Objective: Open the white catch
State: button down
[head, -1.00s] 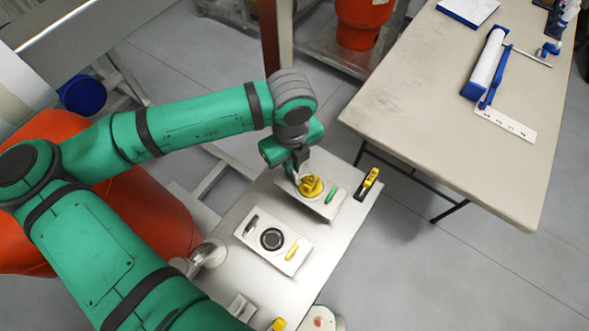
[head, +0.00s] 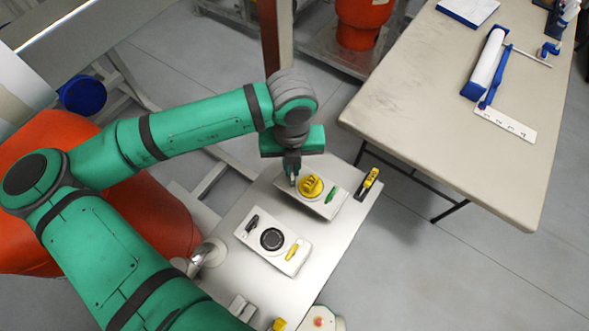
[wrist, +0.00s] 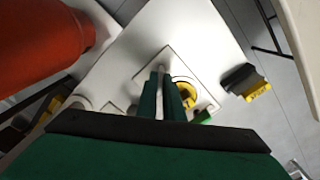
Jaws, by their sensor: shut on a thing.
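The upper white panel bears a yellow round knob (head: 311,186) and a green handle (head: 331,195). In the wrist view the yellow knob (wrist: 187,93) and the green handle (wrist: 203,117) lie right of my fingers. My gripper (head: 293,181) is at the left end of that panel, beside the knob. In the wrist view my gripper (wrist: 161,72) is shut on a small pale piece, which I take to be the white catch (wrist: 160,70). Most of it is hidden between the fingers, and I cannot tell its angle.
A second white panel (head: 288,266) with a black dial (head: 271,239), a dark handle (head: 252,225) and a yellow handle (head: 292,252) lies nearer. A yellow and black item (head: 368,183) stands at the board's right edge. A beige table (head: 420,100) is at the right.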

jog(key=shift+s+m, duration=0.1)
jog(key=shift+m, duration=1.7)
jog(key=shift+m, duration=1.7)
jog(key=shift+m, duration=0.3)
jog(key=c, duration=1.9)
grip_release()
